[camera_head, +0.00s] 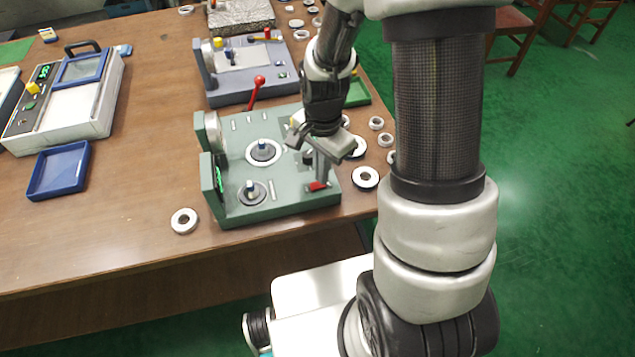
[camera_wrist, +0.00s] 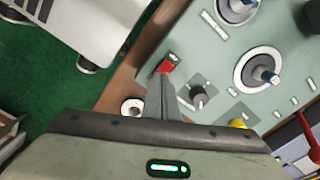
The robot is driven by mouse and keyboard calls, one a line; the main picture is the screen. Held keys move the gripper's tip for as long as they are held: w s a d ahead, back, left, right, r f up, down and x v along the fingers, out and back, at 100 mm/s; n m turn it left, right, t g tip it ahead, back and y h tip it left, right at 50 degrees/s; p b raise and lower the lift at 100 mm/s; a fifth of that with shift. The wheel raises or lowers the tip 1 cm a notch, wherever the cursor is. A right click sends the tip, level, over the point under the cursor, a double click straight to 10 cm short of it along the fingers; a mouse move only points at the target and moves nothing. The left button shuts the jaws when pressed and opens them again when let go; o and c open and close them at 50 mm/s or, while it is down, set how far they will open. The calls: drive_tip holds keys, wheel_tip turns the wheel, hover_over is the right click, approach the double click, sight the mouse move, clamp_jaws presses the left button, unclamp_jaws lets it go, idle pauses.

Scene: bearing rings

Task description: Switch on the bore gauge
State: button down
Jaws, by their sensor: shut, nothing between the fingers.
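The green gauge (camera_head: 290,203) stands near the front edge of the table, with two round posts on its top. A display on its upright left plate shows green marks (camera_head: 219,174). My gripper (camera_head: 320,178) is shut and empty, pointing down at the switch. In the wrist view its fingertips (camera_wrist: 161,76) lie right at the switch's edge and hide part of it. I cannot tell whether they touch it or which way it is tipped.
A dark knob (camera_wrist: 198,96) is close beside my fingers. A blue-grey gauge (camera_head: 245,85) with a red lever (camera_head: 255,90) stands behind. Loose rings lie right of the green gauge, and one ring (camera_head: 184,221) lies to its left. A blue tray (camera_head: 59,170) is further left.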

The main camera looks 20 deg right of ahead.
drive_tip(key=shift+f+b, duration=0.6)
drive_tip(key=shift+f, duration=0.1)
idle(0.9)
wheel_tip(320, 180, up, 7)
drive_tip(key=p, duration=0.5)
idle(0.3)
drive_tip(key=shift+r, duration=0.1)
idle(0.3)
drive_tip(key=s+r+n+t+p, duration=0.1)
drive_tip(key=s+r+n, duration=0.3)
drive_tip(key=r, duration=0.5)
drive_tip(key=s+r+n+t+p, duration=0.2)
drive_tip(key=s+r+n, duration=0.2)
drive_tip(key=r, duration=0.6)
drive_tip(key=s+r+n+t+p, duration=0.1)
drive_tip(key=s+r+n, duration=0.3)
drive_tip(key=r, duration=0.6)
drive_tip(key=shift+t, duration=0.8)
drive_tip(key=shift+w+r, duration=0.1)
